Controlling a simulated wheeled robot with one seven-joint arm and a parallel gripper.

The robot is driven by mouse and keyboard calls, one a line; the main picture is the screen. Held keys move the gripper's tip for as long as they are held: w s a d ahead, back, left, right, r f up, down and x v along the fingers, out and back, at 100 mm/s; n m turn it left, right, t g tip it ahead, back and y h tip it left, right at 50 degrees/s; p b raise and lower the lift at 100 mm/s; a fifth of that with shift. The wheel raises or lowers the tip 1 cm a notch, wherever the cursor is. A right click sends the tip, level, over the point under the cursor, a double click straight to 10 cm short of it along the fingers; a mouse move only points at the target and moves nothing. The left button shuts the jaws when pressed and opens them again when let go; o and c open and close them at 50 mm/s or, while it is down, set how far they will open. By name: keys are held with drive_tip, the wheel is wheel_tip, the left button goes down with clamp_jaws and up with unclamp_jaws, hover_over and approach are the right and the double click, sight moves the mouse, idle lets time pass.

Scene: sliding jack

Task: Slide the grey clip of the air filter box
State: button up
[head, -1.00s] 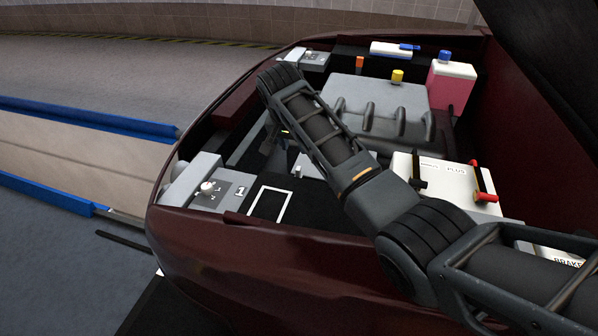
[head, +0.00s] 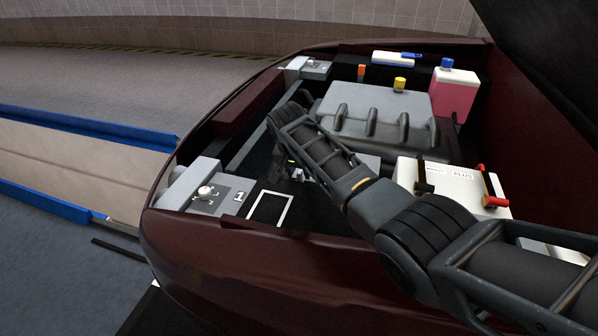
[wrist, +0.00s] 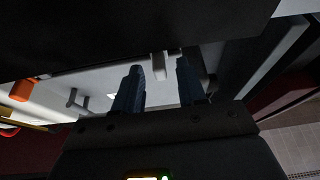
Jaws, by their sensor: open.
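In the wrist view, a small pale grey clip (wrist: 158,66) hangs at the lower edge of a broad black panel (wrist: 110,35), likely part of the air filter box. My gripper (wrist: 160,76) has its two dark fingers apart, with the clip showing between their tips. I cannot tell whether either finger touches it. No object is held between the fingers. In the head view, my gripper is down inside the engine bay, mostly hidden by my arm, with a small green light showing at its wrist. The clip cannot be made out there.
The grey engine cover (head: 375,108) lies behind my arm, and the white battery (head: 445,182) with red and black parts is to its right. A pink-and-white tank (head: 456,95) stands at the back. The dark red bay rim (head: 270,250) is in front.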

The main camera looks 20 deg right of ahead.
drive_tip(key=shift+f, duration=0.1)
clamp_jaws()
idle(0.4)
drive_tip(key=shift+d, duration=0.1)
